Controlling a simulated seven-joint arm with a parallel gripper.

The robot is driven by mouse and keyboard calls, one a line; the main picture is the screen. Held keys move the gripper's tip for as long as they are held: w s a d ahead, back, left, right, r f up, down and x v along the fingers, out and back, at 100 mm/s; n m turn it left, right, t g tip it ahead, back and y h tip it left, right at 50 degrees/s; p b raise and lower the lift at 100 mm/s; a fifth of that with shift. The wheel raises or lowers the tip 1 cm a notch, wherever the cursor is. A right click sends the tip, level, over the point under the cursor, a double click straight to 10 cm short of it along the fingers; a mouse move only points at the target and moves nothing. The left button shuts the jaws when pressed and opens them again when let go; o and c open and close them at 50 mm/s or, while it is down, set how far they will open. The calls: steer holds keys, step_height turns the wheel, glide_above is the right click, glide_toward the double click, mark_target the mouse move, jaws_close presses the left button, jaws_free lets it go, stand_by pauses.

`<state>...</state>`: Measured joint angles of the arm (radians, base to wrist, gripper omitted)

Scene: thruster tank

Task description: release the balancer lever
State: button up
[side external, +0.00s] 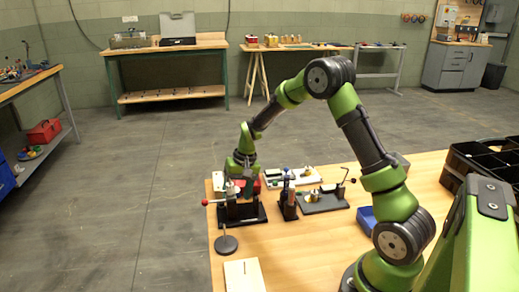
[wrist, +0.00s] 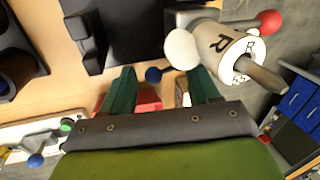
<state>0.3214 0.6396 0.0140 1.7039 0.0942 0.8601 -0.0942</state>
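My gripper (wrist: 162,82) points down over a black-based fixture (side external: 250,213) at the table's left edge; it also shows in the side view (side external: 241,165). Its two green fingers are apart, with no object visibly clamped. A small blue ball (wrist: 153,74) shows between the fingertips; contact cannot be told. A white cylinder marked R (wrist: 222,48) with a metal shaft lies right of the fingers. A red ball knob (wrist: 270,21) on a lever is behind it, and sticks out left in the side view (side external: 205,202). Which lever is the balancer lever is unclear.
A black upright device (side external: 289,205) and a black plate with a crank (side external: 325,198) stand to the right. A round black disc (side external: 227,244) and pale wooden block (side external: 244,275) are in front. A blue bin (side external: 367,219) and black crates (side external: 480,160) are farther right.

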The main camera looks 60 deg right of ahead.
steer(key=shift+d, duration=0.1)
jaws_close()
stand_by(0.3)
steer(key=g+h, duration=0.1)
steer(key=w+a+r+g+h, duration=0.1)
steer(key=g+h, duration=0.1)
steer(key=w+a+r+g+h, duration=0.1)
steer(key=g+h, duration=0.2)
steer(key=w+a, duration=0.1)
steer(key=shift+w+a+r+g+h, duration=0.1)
steer(key=shift+r+g+h, duration=0.15)
steer(key=shift+g+h, duration=0.15)
steer(key=shift+w+a+g+h, duration=0.2)
steer(key=shift+g+h, duration=0.25)
steer(key=shift+g, duration=0.1)
steer(key=shift+w+a+g+h, duration=0.2)
steer(key=shift+g+h, duration=0.25)
steer(key=shift+g, duration=0.1)
steer(key=shift+w, duration=0.1)
